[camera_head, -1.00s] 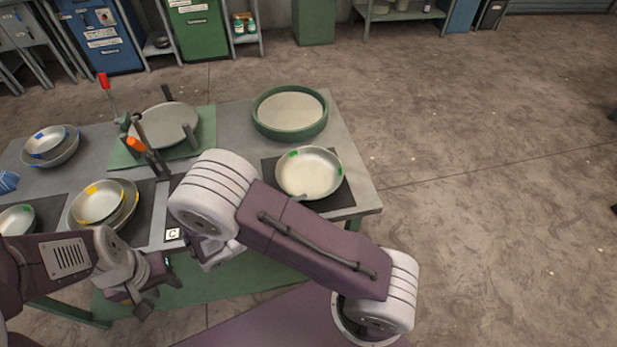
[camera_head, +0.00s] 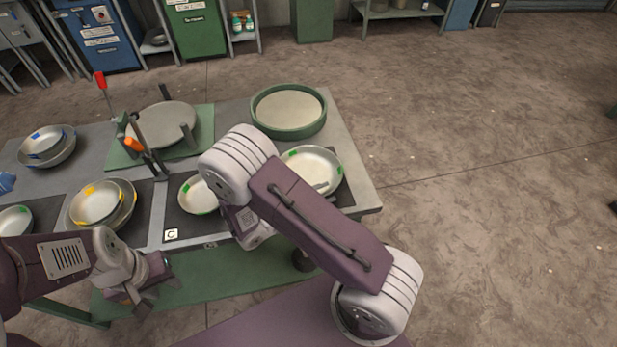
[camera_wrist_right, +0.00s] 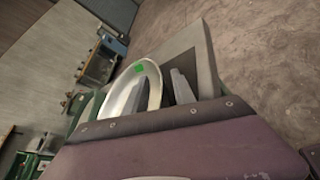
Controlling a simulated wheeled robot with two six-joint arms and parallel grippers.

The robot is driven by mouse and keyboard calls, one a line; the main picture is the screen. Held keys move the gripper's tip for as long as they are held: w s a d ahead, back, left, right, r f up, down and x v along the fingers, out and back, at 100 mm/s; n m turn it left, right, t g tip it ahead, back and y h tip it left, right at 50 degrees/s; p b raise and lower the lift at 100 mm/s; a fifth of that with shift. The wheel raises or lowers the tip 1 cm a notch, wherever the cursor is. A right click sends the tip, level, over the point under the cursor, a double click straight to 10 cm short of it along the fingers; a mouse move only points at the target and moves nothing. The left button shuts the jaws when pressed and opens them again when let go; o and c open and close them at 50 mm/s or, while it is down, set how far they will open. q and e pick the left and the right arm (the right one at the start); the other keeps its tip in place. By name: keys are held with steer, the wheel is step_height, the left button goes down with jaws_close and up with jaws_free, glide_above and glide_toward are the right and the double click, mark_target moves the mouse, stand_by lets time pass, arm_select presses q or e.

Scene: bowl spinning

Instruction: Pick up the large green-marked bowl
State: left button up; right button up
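The large green-marked bowl (camera_head: 318,163) is a pale metal bowl with green rim marks on the dark mat at the table's right; my right forearm hides its left part. It also shows in the right wrist view (camera_wrist_right: 149,72). My right gripper is mostly behind my arm in the head view, with a fingertip (camera_head: 321,187) over the bowl's near side. In the wrist view my right gripper (camera_wrist_right: 158,90) has its fingers apart, one seen across the bowl's inside and one beyond its rim; contact is unclear. My left gripper (camera_head: 148,287) is open and empty before the table's front edge.
A smaller green-marked bowl (camera_head: 196,196) lies left of my right arm. Yellow-marked bowls (camera_head: 97,203), blue-marked bowls (camera_head: 43,146) and another green-marked bowl (camera_head: 14,221) stand further left. A round green-rimmed tray (camera_head: 290,133) stands behind the large bowl. Upright tools stand near a grey disc (camera_head: 165,122).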

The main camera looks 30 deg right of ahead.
jaws_close()
stand_by(1.3)
